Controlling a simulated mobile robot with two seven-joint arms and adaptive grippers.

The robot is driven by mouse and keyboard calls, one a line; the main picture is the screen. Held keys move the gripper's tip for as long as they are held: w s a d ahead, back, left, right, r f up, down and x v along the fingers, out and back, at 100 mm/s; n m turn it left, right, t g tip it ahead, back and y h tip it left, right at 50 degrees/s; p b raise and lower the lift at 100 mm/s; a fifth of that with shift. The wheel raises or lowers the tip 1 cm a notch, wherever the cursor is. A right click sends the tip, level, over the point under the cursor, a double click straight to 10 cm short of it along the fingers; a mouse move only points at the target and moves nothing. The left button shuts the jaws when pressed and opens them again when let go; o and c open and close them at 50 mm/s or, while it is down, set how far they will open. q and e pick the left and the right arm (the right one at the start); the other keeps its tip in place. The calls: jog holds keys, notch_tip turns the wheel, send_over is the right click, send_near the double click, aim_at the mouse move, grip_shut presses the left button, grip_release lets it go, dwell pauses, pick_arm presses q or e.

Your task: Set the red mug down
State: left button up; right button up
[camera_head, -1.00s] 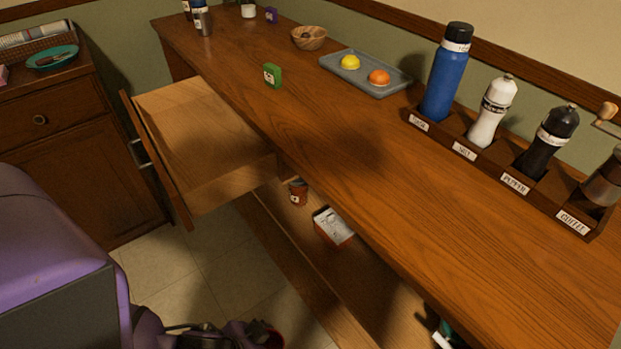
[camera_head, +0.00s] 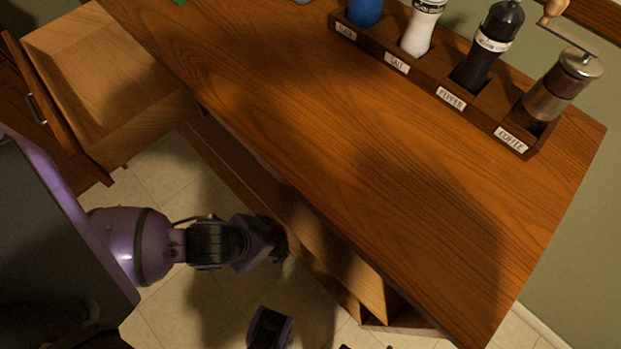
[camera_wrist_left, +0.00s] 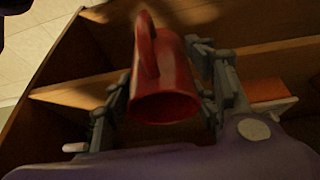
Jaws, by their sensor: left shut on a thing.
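The red mug (camera_wrist_left: 172,75) is between the fingers of my left gripper (camera_wrist_left: 168,90) in the left wrist view. Its mouth faces the camera and its handle points up in the picture. In the head view my left gripper (camera_head: 268,245) is low beside the front of the counter, above the floor. Only a small dark red patch of the mug shows there, mostly hidden by the gripper. The gripper is shut on the mug, clear of the countertop (camera_head: 330,150).
The countertop's front half is bare. A rack (camera_head: 397,62) with a blue bottle (camera_head: 364,10), salt (camera_head: 421,28), pepper (camera_head: 489,45) and coffee (camera_head: 562,88) grinders stands along the back. An open drawer (camera_head: 95,75) juts out at left. Wooden shelving (camera_head: 345,270) lies under the counter.

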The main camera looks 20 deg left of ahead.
aim_at(284, 235)
pick_arm(q)
jog(key=w+d, duration=0.1)
jog(key=w, duration=0.2)
jog(key=w+d, duration=0.2)
jog(key=w, duration=0.2)
jog(key=w+d, duration=0.2)
jog(key=w, duration=0.1)
jog(key=shift+w+b, duration=0.3)
jog(key=shift+b, duration=0.1)
jog(key=w, duration=0.1)
jog(key=w+d, duration=0.1)
jog(key=w, duration=0.1)
jog(key=shift+w+d, duration=0.35)
jog(key=shift+d, duration=0.05)
jog(key=shift+s+f+b, duration=0.15)
jog(key=shift+f+b, duration=0.25)
jog(key=shift+f, duration=0.25)
jog(key=shift+a+f, duration=0.1)
jog(key=shift+f, duration=0.15)
jog(key=o, duration=1.4)
